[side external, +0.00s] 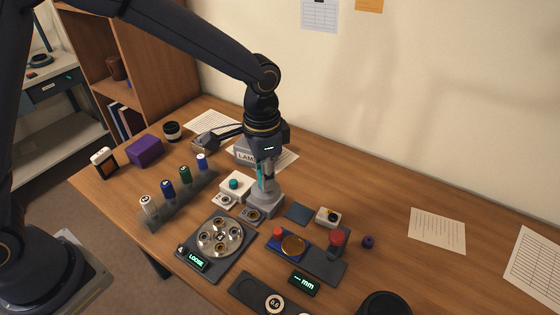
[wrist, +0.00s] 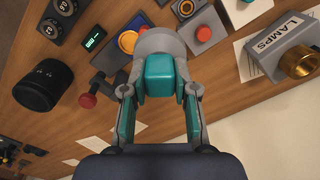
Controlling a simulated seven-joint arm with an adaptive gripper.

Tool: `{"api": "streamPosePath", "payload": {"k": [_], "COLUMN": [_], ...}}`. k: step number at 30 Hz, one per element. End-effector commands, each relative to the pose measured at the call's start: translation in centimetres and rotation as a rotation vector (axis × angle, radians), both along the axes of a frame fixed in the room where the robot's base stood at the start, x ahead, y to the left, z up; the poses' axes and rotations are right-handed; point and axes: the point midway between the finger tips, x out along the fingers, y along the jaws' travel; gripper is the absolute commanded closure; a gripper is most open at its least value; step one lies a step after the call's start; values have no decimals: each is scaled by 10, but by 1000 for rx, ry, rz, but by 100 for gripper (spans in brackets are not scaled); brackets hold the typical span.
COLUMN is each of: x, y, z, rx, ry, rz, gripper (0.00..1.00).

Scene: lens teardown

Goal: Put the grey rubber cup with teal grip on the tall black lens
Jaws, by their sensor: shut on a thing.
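My gripper (side external: 264,174) points down over the middle of the table and is shut on the teal grip of the grey rubber cup (side external: 265,203). In the wrist view, the teal grip (wrist: 158,76) sits between the two fingers of my gripper (wrist: 158,92), and the grey round cup (wrist: 160,41) shows beyond it. Whether the cup touches what lies below is unclear. A black cylinder (side external: 385,304), likely the tall black lens, is cut off at the bottom edge. It also shows in the wrist view (wrist: 43,87), apart from the cup.
A plate of round parts (side external: 220,237) marked LOOSE lies in front of my gripper. A grey LAMPS box (side external: 245,153) is close behind.

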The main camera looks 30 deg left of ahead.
Motion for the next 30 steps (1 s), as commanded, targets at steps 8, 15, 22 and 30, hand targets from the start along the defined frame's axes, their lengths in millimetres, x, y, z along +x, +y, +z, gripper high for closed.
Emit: {"api": "streamPosePath", "payload": {"k": [8, 15, 22, 30], "x": [-80, -154, -174, -131], "y": [-102, -162, -185, -236], "z": [53, 87, 91, 60], "rx": [-1, -1, 0, 0], "ry": [-5, -3, 1, 3], "rz": [-549, -845, -917, -916], "gripper": [100, 100, 100, 100]}}
